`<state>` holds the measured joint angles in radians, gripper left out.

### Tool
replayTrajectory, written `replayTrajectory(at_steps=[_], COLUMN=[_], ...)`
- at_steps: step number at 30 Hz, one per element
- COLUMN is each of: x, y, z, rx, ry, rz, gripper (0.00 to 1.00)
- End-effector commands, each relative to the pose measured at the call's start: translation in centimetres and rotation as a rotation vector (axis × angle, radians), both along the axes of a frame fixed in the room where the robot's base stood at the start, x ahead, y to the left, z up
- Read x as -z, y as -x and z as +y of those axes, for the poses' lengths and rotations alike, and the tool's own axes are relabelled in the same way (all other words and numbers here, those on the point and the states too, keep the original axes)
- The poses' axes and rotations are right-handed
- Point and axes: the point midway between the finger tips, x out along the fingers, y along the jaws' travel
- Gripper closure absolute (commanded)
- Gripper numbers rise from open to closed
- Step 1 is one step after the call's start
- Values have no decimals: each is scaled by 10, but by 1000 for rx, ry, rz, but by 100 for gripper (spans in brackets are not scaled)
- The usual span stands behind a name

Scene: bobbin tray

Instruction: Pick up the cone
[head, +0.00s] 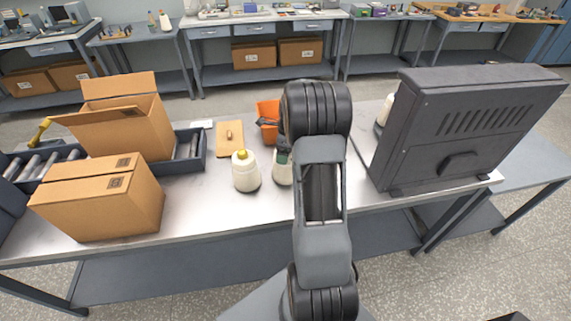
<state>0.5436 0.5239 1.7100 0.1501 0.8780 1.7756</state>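No plain cone can be made out for certain in the head view. A cream, bottle-like piece with a yellow top (245,171) stands upright on the grey table, left of my arm. A similar cream piece with a dark green top (282,170) stands just right of it, partly hidden by my arm. A third pale piece (385,110) shows at the left edge of the big dark grey box-like unit, which partly hides it. My arm rises through the middle of the picture. My gripper cannot be seen, so its hold and its distance to these pieces are hidden.
Two cardboard boxes, one open (128,128) and one closed (97,198), stand at the left by a dark roller tray (190,163). A wooden board (229,142) and an orange bin (268,108) lie behind the cream pieces. The dark grey unit (465,125) fills the right.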

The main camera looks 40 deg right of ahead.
Motion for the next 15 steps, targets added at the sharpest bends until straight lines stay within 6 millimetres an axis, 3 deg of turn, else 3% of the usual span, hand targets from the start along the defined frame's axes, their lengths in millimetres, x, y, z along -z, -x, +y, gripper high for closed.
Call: replayTrajectory(at_steps=[8, 15], x=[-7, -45], y=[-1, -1], z=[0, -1], rx=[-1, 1], ry=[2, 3], rz=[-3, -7], gripper=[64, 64])
